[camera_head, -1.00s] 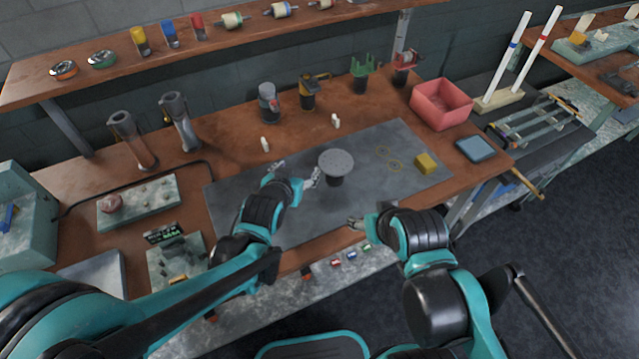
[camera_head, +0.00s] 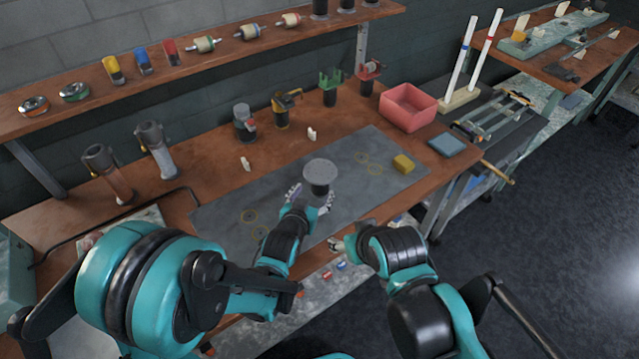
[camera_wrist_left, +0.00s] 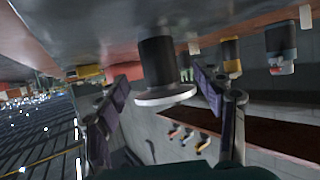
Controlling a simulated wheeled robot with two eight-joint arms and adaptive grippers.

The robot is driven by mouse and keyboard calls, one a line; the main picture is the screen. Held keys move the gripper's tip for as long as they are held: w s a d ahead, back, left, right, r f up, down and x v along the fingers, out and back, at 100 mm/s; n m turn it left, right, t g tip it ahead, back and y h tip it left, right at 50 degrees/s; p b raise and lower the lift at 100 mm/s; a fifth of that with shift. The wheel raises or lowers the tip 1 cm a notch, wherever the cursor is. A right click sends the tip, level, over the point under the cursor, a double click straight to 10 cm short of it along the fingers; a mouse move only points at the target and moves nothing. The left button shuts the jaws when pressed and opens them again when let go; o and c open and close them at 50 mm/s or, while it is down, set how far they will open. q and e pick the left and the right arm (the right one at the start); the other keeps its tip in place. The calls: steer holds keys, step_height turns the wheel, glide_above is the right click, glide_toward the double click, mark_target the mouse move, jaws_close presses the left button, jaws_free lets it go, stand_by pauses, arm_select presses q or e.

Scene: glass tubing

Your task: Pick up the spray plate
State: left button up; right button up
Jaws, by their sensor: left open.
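The spray plate (camera_head: 320,171), a flat grey disc, sits on top of a short black cylinder (camera_head: 319,188) on the grey mat (camera_head: 345,165). My left gripper (camera_head: 310,198) is open at the near side of the plate, one finger to its left and one at its lower right. In the left wrist view, which is upside down, the disc (camera_wrist_left: 166,96) and black cylinder (camera_wrist_left: 157,60) appear between the open fingers (camera_wrist_left: 165,95); I see no clear contact. My right gripper (camera_head: 338,244) is near the bench's front edge, away from the plate; its jaws are too small to read.
A yellow block (camera_head: 403,163) lies on the mat, right of the plate. Two small white pieces (camera_head: 245,164) (camera_head: 312,134) stand behind it. A red bin (camera_head: 407,108) and blue pad (camera_head: 447,145) are further right.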

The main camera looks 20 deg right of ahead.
mark_target(320, 173)
arm_select(q)
steer(key=x, duration=0.2)
steer(key=b+x, duration=0.1)
steer(key=x, duration=0.1)
steer(key=r+x, duration=0.1)
steer(key=x, duration=0.1)
steer(key=shift+w+d+f+b, duration=0.15)
steer(key=shift+w+d+b, duration=0.25)
steer(key=shift+c, duration=0.4)
steer(key=c, duration=1.4)
